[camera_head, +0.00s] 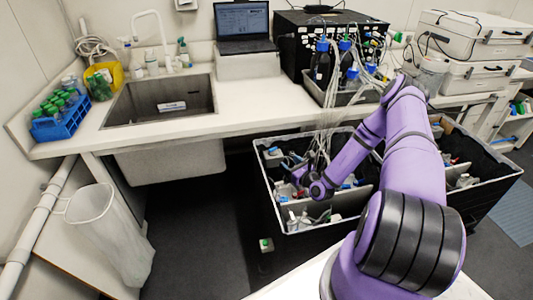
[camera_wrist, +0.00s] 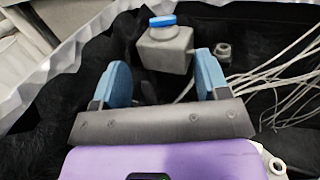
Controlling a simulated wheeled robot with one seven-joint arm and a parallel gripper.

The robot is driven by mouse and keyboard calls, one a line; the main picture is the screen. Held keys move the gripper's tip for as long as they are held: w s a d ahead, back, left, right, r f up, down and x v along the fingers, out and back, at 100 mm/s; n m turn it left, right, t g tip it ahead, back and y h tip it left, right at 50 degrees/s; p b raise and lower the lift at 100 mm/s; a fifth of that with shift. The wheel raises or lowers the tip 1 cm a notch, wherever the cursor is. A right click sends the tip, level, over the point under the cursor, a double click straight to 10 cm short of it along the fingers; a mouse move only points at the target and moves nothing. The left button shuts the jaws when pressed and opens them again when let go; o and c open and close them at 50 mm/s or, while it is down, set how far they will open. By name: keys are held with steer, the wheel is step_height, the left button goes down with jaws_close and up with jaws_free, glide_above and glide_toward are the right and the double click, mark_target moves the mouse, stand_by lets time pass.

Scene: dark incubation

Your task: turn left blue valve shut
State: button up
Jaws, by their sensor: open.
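A blue valve handle (camera_wrist: 163,20) sits on top of a grey block-shaped body (camera_wrist: 165,48) in the wrist view. My gripper (camera_wrist: 160,68) is open and empty, with one blue finger pad on each side. The grey body lies just beyond the gap between the fingertips, and the blue handle is farther off, apart from both fingers. In the head view my gripper (camera_head: 297,180) is inside the left part of a black bin (camera_head: 262,190). A small blue-topped fitting (camera_head: 272,151) shows in the bin's far left corner; I cannot tell for sure that it is the same valve.
White tubes (camera_wrist: 285,85) hang close to the right finger. A small grey fitting (camera_wrist: 223,50) stands right of the valve body. The bin's pale rim (camera_wrist: 70,45) runs along the left. The bench (camera_head: 245,118) overhangs behind the bin, with a sink (camera_head: 160,102) at left.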

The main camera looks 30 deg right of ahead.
mark_target(274, 149)
steer(key=w, duration=0.7)
steer(key=w+a, duration=0.1)
steer(key=w, duration=0.2)
steer(key=shift+w, duration=0.35)
steer(key=c, duration=0.9)
